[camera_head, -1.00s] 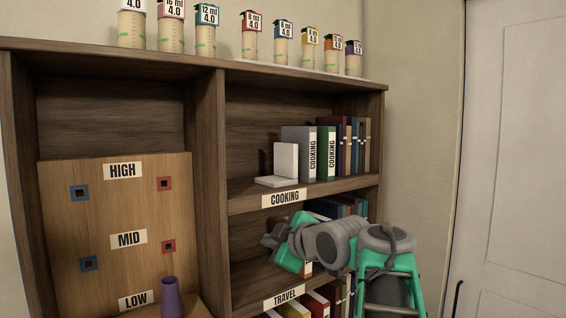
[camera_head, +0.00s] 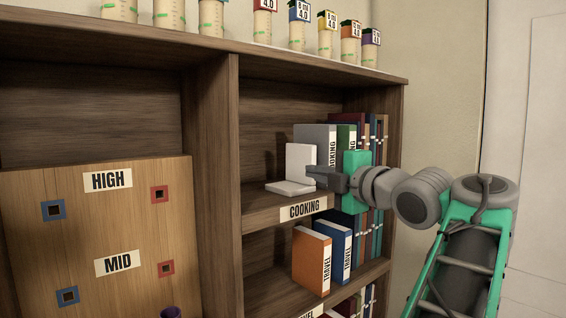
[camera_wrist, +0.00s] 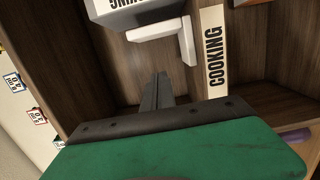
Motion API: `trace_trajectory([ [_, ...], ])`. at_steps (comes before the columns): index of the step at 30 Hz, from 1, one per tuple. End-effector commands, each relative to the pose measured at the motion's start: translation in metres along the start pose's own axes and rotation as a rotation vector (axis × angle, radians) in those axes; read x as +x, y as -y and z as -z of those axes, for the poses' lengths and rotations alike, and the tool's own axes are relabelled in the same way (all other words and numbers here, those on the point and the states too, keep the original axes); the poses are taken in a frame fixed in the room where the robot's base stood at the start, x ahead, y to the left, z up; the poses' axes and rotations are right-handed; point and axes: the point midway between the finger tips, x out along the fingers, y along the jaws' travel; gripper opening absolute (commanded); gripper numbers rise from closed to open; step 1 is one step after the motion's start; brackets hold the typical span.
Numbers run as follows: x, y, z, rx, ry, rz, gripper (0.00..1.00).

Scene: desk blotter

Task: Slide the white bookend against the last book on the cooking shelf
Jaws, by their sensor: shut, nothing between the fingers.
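The white bookend (camera_head: 300,165) stands upright on the cooking shelf (camera_head: 262,216), its flat foot pointing left. The grey cooking book (camera_head: 318,136) stands just right of and behind it, and a green book (camera_head: 347,137) follows. I cannot tell whether bookend and book touch. My gripper (camera_head: 318,176) is shut and empty, its tips in front of the shelf close to the bookend's lower right. It hides the lower part of the books. In the wrist view the bookend (camera_wrist: 188,42) lies beyond my fingertips (camera_wrist: 162,76), near the grey book (camera_wrist: 140,12); contact with the fingers is not clear.
The COOKING label (camera_head: 303,208) is on the shelf's front edge. Orange (camera_head: 311,262) and blue (camera_head: 340,240) travel books stand on the shelf below. A vertical divider (camera_head: 216,170) bounds the left. Shelf left of the bookend is clear. Several jars (camera_head: 262,22) stand on top.

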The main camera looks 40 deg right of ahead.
Motion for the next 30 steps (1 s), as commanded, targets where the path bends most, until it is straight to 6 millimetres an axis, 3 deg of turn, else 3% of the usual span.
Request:
trace_trajectory([
  [4,0.005,-0.001,0.002,-0.003,-0.005,-0.001,0.0],
  [8,0.023,-0.002,0.004,-0.001,-0.012,0.0,0.0],
  [19,0.104,-0.004,0.005,0.0,-0.012,0.001,0.0],
  [24,0.108,-0.004,-0.027,0.0,-0.001,0.002,0.0],
  [30,0.111,-0.001,-0.037,-0.002,-0.003,0.0,0.0],
])
